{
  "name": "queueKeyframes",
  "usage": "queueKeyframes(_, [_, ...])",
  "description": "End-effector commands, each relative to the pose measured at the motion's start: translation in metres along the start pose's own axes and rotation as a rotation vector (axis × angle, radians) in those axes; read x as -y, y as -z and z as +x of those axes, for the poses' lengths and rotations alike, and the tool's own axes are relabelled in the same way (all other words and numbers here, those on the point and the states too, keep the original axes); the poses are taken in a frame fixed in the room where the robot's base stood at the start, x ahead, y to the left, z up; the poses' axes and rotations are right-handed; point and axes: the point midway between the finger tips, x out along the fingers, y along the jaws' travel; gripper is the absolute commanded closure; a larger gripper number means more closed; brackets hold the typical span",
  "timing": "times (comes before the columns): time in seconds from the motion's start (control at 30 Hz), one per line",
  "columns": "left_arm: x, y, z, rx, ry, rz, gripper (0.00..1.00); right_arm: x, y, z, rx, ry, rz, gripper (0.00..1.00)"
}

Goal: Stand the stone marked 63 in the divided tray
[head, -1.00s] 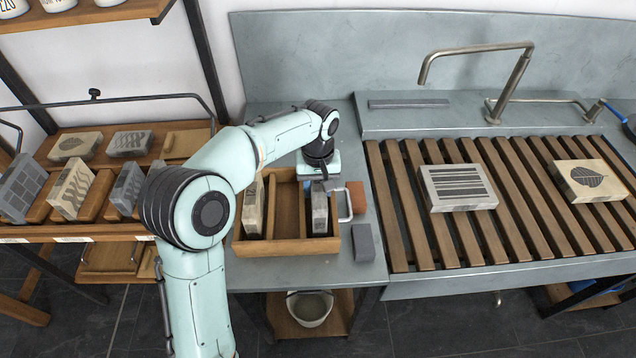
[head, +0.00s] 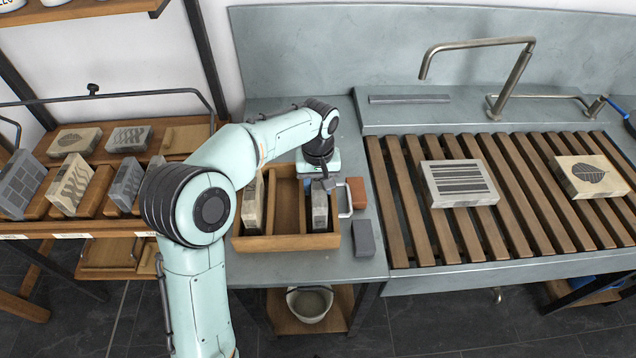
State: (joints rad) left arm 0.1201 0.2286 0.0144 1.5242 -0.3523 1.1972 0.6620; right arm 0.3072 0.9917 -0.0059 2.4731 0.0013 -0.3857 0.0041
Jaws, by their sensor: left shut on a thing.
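The divided tray (head: 272,243) is a wooden box with several slots on the grey counter. A grey stone (head: 320,208) stands upright in its right slot. My left gripper (head: 319,181) is over that slot and shut on the top of this stone. Its number cannot be read from here. Another, tan-sided stone (head: 252,206) stands in the left slot, partly hidden by my arm. The middle slot looks empty. My right gripper is not in view.
A striped stone (head: 459,183) and a leaf stone (head: 591,177) lie on the slatted rack (head: 400,232). A reddish block (head: 357,192) and a grey block (head: 364,238) sit right of the tray. A wooden shelf (head: 50,233) with several stones is at left.

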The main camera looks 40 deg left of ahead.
Motion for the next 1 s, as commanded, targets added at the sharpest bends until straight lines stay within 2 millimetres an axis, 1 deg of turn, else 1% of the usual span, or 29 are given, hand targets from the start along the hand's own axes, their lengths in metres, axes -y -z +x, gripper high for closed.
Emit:
queueKeyframes(0.03, [-0.001,0.001,-0.003,-0.008,-0.006,0.000,1.00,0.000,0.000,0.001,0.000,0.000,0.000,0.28])
queueKeyframes(0.4, [-0.001,0.001,0.003,-0.008,-0.006,0.000,1.00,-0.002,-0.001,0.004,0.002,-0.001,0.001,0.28])
queueKeyframes(0.43, [-0.001,0.001,0.002,-0.008,-0.006,0.000,0.48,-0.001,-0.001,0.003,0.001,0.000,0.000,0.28])
queueKeyframes(0.5, [-0.001,0.001,0.003,-0.007,-0.005,0.000,0.28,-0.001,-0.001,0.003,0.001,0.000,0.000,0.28])
queueKeyframes(0.7, [-0.001,0.001,0.004,-0.003,-0.002,0.000,0.28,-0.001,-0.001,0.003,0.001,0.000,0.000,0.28])
queueKeyframes(0.73, [0.001,-0.001,0.008,0.005,0.004,0.000,0.28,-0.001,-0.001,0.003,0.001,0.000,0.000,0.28])
queueKeyframes(0.77, [0.001,-0.001,0.008,0.006,0.004,0.000,0.28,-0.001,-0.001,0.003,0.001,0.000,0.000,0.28])
queueKeyframes(0.87, [0.000,-0.001,0.005,0.004,0.003,0.000,0.28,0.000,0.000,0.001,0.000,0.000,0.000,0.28])
queueKeyframes(1.0, [0.000,0.000,-0.008,0.001,0.001,0.000,0.28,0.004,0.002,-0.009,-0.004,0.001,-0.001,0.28])
